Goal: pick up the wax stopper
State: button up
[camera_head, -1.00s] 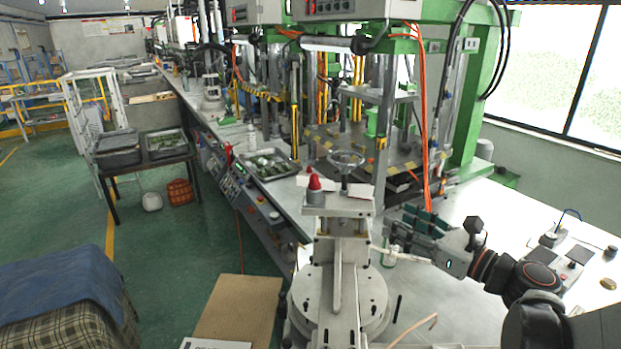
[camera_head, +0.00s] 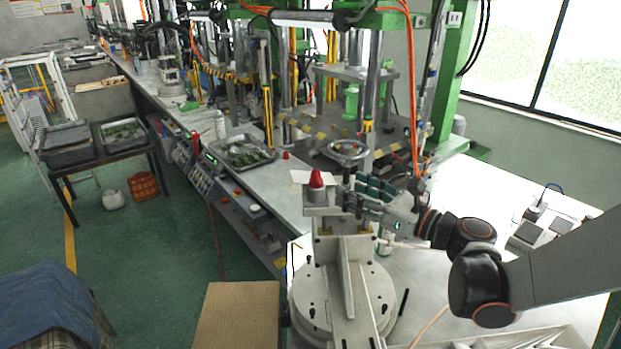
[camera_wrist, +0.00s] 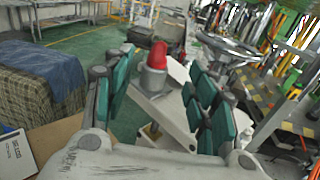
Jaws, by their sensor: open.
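The wax stopper is a red cone-shaped piece (camera_head: 316,178) standing upright on a grey cylindrical seat (camera_head: 316,196) on top of the pale machine fixture. It also shows in the wrist view (camera_wrist: 157,55), between my two fingers and beyond their tips. My gripper (camera_head: 352,190) comes in from the right, with its fingertips close to the stopper's right side. In the wrist view my gripper (camera_wrist: 160,80) is open, with green pads on both sides and nothing held. I cannot tell whether any finger touches the stopper.
A metal tray of parts (camera_head: 242,153) lies on the bench to the left. A small red piece (camera_head: 285,155) sits on the bench near the tray. Green press columns rise behind.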

aim_at(320, 175)
jog(key=x, duration=1.2)
jog(key=shift+d, duration=0.1)
jog(key=shift+s, duration=0.1)
jog(key=c, duration=1)
